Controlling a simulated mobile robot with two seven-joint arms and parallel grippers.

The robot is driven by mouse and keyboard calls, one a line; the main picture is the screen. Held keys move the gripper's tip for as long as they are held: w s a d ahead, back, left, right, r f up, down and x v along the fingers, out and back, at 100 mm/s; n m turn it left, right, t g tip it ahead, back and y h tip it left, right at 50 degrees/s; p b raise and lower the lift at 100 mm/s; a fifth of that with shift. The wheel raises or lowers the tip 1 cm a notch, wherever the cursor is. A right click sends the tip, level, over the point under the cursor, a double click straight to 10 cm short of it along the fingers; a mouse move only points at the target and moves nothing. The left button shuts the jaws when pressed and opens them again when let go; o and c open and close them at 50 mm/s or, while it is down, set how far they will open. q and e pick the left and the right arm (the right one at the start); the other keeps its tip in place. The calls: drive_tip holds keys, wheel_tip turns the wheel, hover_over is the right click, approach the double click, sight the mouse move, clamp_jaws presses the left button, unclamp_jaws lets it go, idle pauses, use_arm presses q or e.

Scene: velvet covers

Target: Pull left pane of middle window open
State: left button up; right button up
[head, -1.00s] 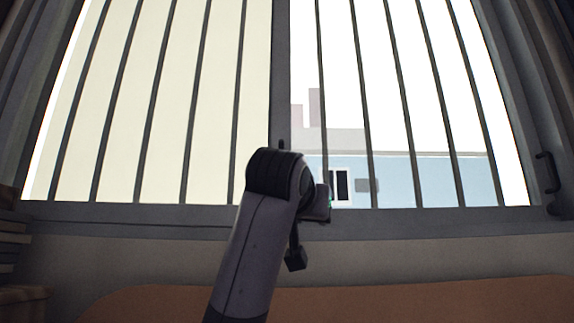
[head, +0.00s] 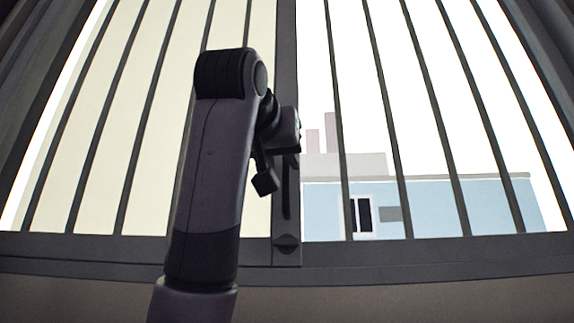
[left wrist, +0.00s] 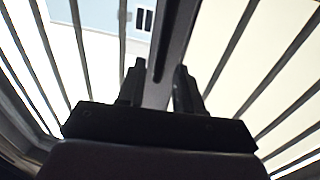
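The barred window's left pane (head: 130,120) has a cream surface behind its bars and looks shut. At its right edge is a dark upright stile with a slim vertical handle (head: 287,195). In the left wrist view, which looks upside down, my left gripper (left wrist: 158,84) is open. The handle (left wrist: 161,55) appears between and beyond its two fingers; I cannot tell whether they touch it. My right gripper is not in view.
The right pane (head: 445,120) shows a pale blue building outside. A dark latch-like piece (head: 287,243) sits at the foot of the stile. The window's bottom frame (head: 400,262) runs across below. Dark frame sides stand at both edges.

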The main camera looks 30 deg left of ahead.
sight(287, 167)
use_arm(q)
drive_tip(key=shift+p+x, duration=0.55)
drive_tip(key=shift+x, duration=1.6)
clamp_jaws()
drive_tip(key=shift+d, duration=0.2)
